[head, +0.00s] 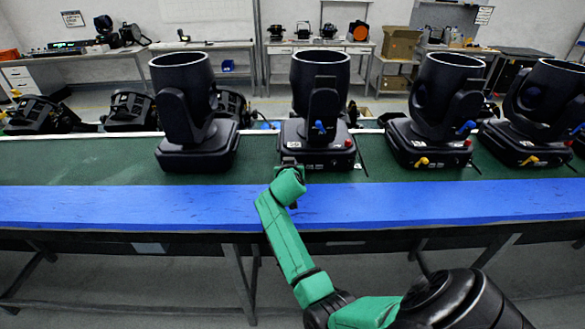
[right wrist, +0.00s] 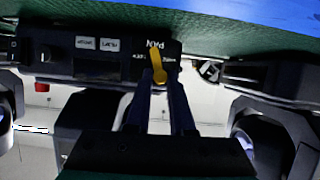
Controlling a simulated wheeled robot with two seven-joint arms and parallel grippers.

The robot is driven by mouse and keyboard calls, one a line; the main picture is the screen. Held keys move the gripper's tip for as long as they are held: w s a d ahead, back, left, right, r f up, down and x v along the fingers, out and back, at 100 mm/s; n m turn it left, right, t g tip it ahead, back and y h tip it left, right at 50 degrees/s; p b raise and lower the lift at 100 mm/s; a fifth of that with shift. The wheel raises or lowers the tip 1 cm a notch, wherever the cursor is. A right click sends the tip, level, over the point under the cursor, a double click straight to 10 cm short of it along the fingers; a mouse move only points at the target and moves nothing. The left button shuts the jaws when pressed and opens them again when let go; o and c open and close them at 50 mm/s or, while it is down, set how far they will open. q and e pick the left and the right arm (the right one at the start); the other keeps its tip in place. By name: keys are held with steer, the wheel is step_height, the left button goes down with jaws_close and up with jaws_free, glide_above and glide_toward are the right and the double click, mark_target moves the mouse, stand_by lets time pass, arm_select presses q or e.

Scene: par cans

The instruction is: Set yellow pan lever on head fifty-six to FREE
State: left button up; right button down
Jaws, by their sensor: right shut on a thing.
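A black moving head (head: 318,147) stands upright on the bench, with a blue lever (head: 320,127) on its yoke and a red button on its base. My right gripper (head: 289,165) is at the left front of this base. In the right wrist view, which shows the base upside down, the two fingers of the gripper (right wrist: 162,88) are closed on the yellow pan lever (right wrist: 157,67) beside the PAN marking (right wrist: 155,45). The lever slants slightly, and the small words beside it are too blurred to read. The gripper hides this lever in the head view. No head number is legible. My left gripper is out of view.
Other black heads stand at the left (head: 195,150) and right (head: 436,150); the right one shows its own yellow lever (head: 421,162). A blue strip (head: 150,203) runs along the front of the green bench top (head: 80,160). Thin dark rods lie between heads.

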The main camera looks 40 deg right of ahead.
steer(key=shift+w+a+f+n+g+h+b, duration=0.2)
steer(key=shift+a+f+n+g+h+b, duration=0.15)
steer(key=shift+n+b, duration=0.35)
steer(key=shift+r, duration=0.15)
steer(key=c, duration=0.8)
jaws_free()
steer(key=shift+r, duration=0.1)
